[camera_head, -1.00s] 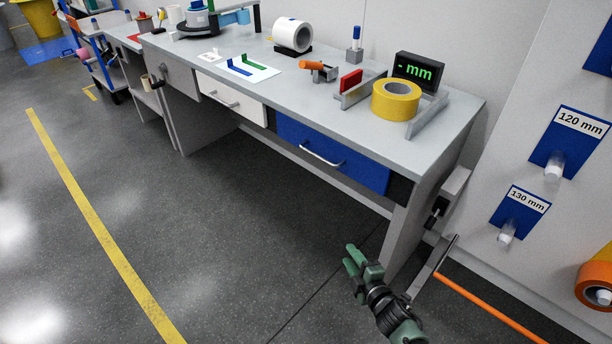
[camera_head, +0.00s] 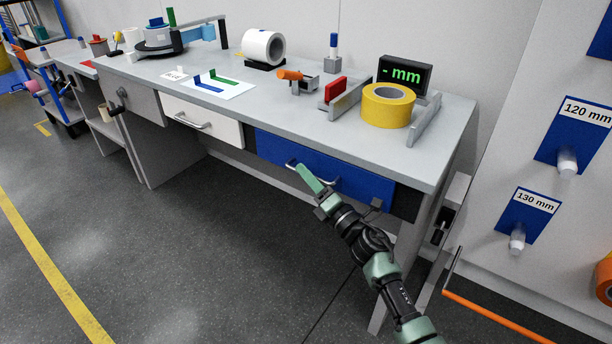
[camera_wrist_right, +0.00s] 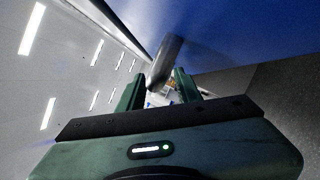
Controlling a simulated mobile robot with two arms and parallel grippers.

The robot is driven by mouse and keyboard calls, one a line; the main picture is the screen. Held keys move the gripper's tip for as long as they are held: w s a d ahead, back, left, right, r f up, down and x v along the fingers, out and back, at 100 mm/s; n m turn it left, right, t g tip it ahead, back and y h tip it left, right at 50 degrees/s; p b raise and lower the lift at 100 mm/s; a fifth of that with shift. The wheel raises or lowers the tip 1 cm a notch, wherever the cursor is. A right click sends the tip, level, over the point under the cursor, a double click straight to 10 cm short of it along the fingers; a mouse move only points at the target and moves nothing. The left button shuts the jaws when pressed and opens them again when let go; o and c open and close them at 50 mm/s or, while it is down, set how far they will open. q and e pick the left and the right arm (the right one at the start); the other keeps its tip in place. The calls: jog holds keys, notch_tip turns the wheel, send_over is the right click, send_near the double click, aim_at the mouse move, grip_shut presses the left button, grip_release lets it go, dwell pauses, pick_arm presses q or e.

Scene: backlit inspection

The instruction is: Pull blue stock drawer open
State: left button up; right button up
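The blue stock drawer (camera_head: 362,182) is at the right under the workbench top, and its front looks flush with the bench. Its light metal bar handle (camera_head: 291,162) is partly hidden behind my right gripper (camera_head: 309,180), which is at the handle. In the right wrist view, the two green fingers of my right gripper (camera_wrist_right: 158,88) stand apart. The grey handle bar (camera_wrist_right: 166,60) shows at and just beyond the gap between the fingertips, beside the blue drawer front (camera_wrist_right: 240,30). I cannot tell whether the fingers touch it. My left gripper is not in view.
A white drawer (camera_head: 203,120) sits left of the blue one. The bench top (camera_head: 300,130) carries a yellow tape roll (camera_head: 388,106), a display (camera_head: 405,73) and other items. An orange bar (camera_head: 495,318) is low at the right. The floor before the bench is clear.

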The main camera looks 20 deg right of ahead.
jog(key=shift+w+a, duration=0.15)
jog(key=shift+w, duration=0.25)
grip_shut()
dwell(1.2)
